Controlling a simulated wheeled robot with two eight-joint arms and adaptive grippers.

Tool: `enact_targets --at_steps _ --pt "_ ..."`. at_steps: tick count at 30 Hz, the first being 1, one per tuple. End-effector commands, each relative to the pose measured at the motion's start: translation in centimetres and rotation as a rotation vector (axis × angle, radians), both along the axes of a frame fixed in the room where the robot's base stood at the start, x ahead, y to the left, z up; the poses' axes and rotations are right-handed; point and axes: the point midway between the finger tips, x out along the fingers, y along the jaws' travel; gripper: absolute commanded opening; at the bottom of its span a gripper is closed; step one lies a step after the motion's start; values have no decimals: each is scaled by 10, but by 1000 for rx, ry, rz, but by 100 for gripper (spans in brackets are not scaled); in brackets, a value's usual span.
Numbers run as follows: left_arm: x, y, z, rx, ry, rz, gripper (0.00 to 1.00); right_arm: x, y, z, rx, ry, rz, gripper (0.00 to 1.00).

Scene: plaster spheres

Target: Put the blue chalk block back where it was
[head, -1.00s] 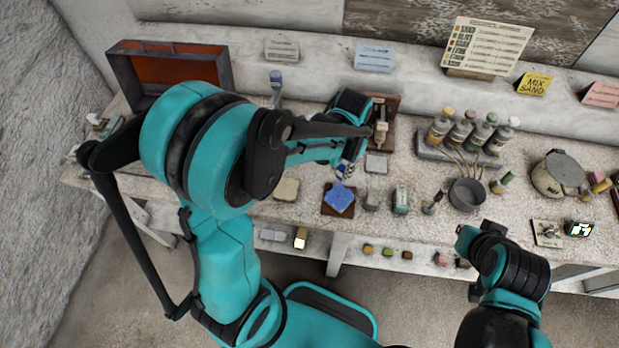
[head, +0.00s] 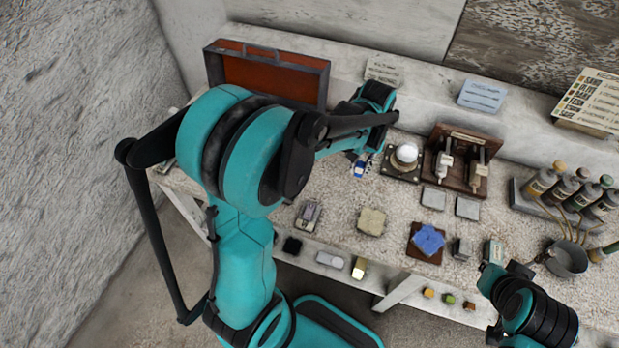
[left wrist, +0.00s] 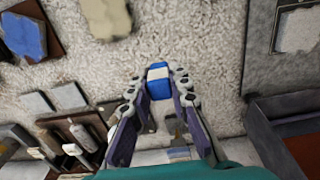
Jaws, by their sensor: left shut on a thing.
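The blue chalk block with a white band (left wrist: 158,88) is between the fingertips of my left gripper (left wrist: 158,84) in the left wrist view. That gripper is shut on it. In the head view the block (head: 359,170) shows as a small blue and white piece below my left gripper (head: 366,158), left of the white sphere on its dark base. I cannot tell whether it touches the tabletop. My right gripper (head: 490,277) is at the table's front edge, partly hidden by its own arm, and its jaws cannot be made out.
An open orange-lined case (head: 268,80) stands at the back left. The white sphere (head: 406,153) and a wooden stand (head: 462,160) are right of my left gripper. A blue folded piece (head: 428,240) lies on a brown board.

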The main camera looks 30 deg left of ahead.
Motion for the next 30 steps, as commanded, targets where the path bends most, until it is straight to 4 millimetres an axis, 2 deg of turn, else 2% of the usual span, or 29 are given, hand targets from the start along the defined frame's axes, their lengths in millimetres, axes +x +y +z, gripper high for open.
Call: enact_targets --at_steps 9,13,20,27,30 --pt "-19 71 -47 0 0 6 0 0 0 -24 0 0 0 0" --pt "-25 92 -60 0 0 3 0 0 0 -29 0 0 0 0" --pt "-28 103 -70 0 0 -2 0 0 0 -33 0 0 0 0" --pt "-28 103 -105 0 0 -2 0 0 0 -49 0 0 0 0" --pt "-29 103 -106 0 0 -2 0 0 0 -48 0 0 0 0"
